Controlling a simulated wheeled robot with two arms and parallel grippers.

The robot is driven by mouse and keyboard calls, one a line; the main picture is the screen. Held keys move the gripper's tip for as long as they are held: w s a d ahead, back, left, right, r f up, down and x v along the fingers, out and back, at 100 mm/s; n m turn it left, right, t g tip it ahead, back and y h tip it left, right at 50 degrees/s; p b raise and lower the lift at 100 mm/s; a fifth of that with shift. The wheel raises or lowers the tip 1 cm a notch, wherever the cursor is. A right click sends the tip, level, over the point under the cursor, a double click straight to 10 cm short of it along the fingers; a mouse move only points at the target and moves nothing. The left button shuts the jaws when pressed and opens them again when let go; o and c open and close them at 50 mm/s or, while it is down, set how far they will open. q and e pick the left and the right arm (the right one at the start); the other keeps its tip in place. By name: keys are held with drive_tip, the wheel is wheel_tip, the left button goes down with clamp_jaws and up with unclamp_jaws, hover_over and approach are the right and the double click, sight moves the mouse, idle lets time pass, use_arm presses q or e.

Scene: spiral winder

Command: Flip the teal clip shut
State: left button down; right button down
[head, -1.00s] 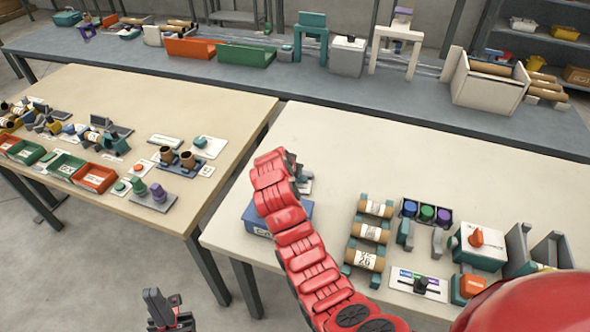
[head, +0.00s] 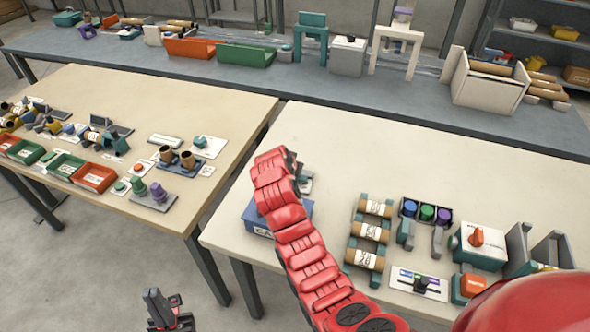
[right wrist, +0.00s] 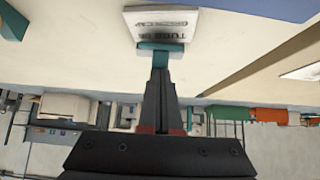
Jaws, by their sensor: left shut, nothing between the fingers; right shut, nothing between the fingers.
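In the right wrist view a teal clip (right wrist: 160,46) sits at the edge of a white plate (right wrist: 158,22) with dark lettering that appears upside down. My right gripper (right wrist: 160,62) is shut, with its fingertips at the clip, touching or very close to it. Nothing shows between the fingers. How far the clip is folded cannot be told. In the head view my red right arm hides most of this spot; only a small part of the fixture (head: 306,183) shows beside it. My left gripper (head: 166,306) is shut and empty, low over the floor.
A blue box (head: 258,224) stands just left of my right arm. Cardboard tubes on teal holders (head: 366,257), colored caps (head: 427,213) and a box with an orange knob (head: 480,243) stand to the right. The table's back middle is bare.

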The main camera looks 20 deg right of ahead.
drive_tip(key=shift+w+d+f+b, duration=0.25)
drive_tip(key=shift+f+b, duration=0.05)
drive_tip(key=shift+b, duration=0.15)
drive_tip(key=shift+s+f, duration=0.1)
drive_tip(key=w+r, duration=0.1)
drive_tip(key=w+d+r, duration=0.1)
drive_tip(key=r, duration=0.1)
drive_tip(key=shift+w+d+r+b, duration=0.3)
drive_tip(key=shift+w+d+b, duration=0.05)
drive_tip(key=shift+w+d, duration=0.05)
wheel_tip(320, 180, up, 10)
drive_tip(key=s+a+b, duration=0.1)
drive_tip(key=s+b, duration=0.1)
drive_tip(key=shift+a+r, duration=0.15)
drive_tip(key=shift+a, duration=0.1)
